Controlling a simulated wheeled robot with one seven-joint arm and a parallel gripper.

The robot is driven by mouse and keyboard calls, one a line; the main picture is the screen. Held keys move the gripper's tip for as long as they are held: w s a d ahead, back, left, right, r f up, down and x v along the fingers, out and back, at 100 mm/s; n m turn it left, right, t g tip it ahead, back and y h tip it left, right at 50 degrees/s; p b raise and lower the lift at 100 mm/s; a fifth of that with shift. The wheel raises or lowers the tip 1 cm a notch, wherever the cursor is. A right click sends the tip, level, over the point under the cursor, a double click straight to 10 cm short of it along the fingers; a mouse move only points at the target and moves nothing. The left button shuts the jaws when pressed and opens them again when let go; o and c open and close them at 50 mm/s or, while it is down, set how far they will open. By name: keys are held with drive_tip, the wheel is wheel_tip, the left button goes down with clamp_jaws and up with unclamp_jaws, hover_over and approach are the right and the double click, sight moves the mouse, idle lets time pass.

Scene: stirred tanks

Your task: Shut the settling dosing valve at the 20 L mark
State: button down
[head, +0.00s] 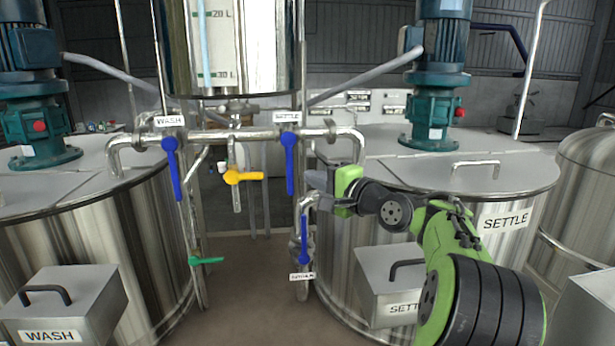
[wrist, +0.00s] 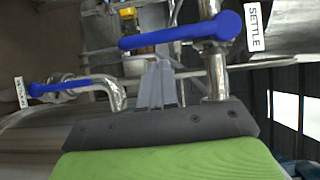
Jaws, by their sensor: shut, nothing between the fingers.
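The settle dosing valve has a blue lever (head: 290,165) below a SETTLE label (head: 287,117), on the horizontal pipe. The lever hangs straight down, across that pipe. The lever (wrist: 180,35) also shows in the wrist view, beyond the fingertips. My gripper (head: 312,180) is shut and empty, just right of the lever's lower half; its fingers (wrist: 155,85) appear apart from it, though contact is hard to judge. The dosing vessel (head: 265,50) hangs above, with a 20 L mark (head: 220,13) beside a pale-blue sight strip (head: 206,40). The strip runs past the top edge; no liquid level is clear.
A blue WASH lever (head: 171,165) hangs left, a yellow lever (head: 243,176) between. A lower blue lever (head: 304,238) is below my gripper; a green lever (head: 206,260) is lower left. The SETTLE tank (head: 345,250) stands right, the WASH tank (head: 140,260) left.

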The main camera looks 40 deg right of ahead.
sight(290, 169)
drive_tip(key=shift+w+a, duration=0.55)
drive_tip(key=shift+a, duration=0.2)
drive_tip(key=shift+w, duration=0.1)
drive_tip(key=shift+w+a, duration=0.15)
drive_tip(key=shift+a, duration=0.3)
